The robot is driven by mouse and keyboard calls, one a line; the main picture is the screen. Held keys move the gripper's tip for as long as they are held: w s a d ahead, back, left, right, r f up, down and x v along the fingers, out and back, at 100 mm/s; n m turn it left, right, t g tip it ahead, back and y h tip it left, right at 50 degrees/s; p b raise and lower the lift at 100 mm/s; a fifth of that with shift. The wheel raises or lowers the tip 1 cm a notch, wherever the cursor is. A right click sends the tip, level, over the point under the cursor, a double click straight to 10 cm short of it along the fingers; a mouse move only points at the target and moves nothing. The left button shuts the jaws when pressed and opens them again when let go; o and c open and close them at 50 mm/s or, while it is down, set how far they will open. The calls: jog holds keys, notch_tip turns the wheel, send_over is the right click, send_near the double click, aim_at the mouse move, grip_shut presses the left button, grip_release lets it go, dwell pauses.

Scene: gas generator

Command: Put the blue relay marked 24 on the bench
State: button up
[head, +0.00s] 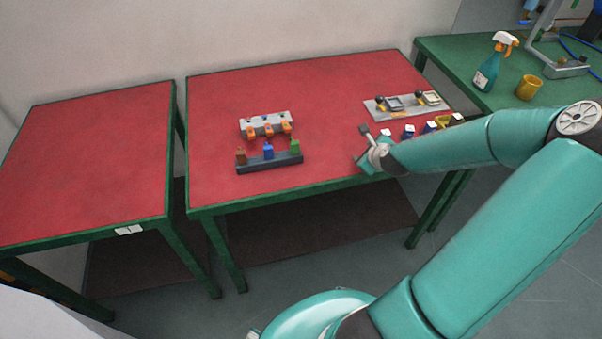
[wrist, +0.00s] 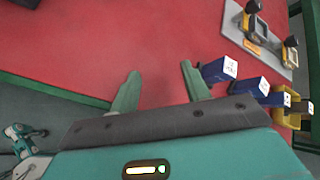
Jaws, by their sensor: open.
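Blue relays with white labelled tops stand near the front right of the middle red table. One relay (wrist: 217,70) is nearest my gripper (wrist: 160,70), just beside its right finger. A second blue relay (wrist: 249,87) stands further right. In the head view, two of them show as a blue relay (head: 408,133) and another (head: 430,128). The label marks are too small to read, so I cannot tell which is 24. My gripper is open, with only bare red surface between its fingers, and it also shows at the table's front edge (head: 373,152).
A yellow holder (wrist: 285,100) with dark labelled pieces is right of the relays. Behind is a grey plate with clamps (head: 380,113). A dark rack (head: 270,163) and a block with orange clips (head: 265,123) stand left. The left red table (head: 90,165) is empty.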

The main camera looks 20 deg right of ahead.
jog(key=a+n, duration=0.2)
jog(key=a+r+n+g, duration=0.1)
jog(key=a+n, duration=0.2)
jog(key=a+r+n+g+y, duration=0.1)
jog(key=a+n, duration=0.2)
jog(key=shift+s, duration=0.2)
jog(key=s+a+r+n+g, duration=0.1)
jog(key=s+a+r+n, duration=0.8)
jog(key=a+r+n, duration=0.2)
jog(key=s+a+r+n+g+y, duration=0.1)
jog(key=s+a+r+n, duration=0.8)
jog(key=a+r+n, duration=0.2)
jog(key=shift+s+r+n, duration=0.2)
jog(key=shift+r+n, duration=0.1)
jog(key=shift+r, duration=0.3)
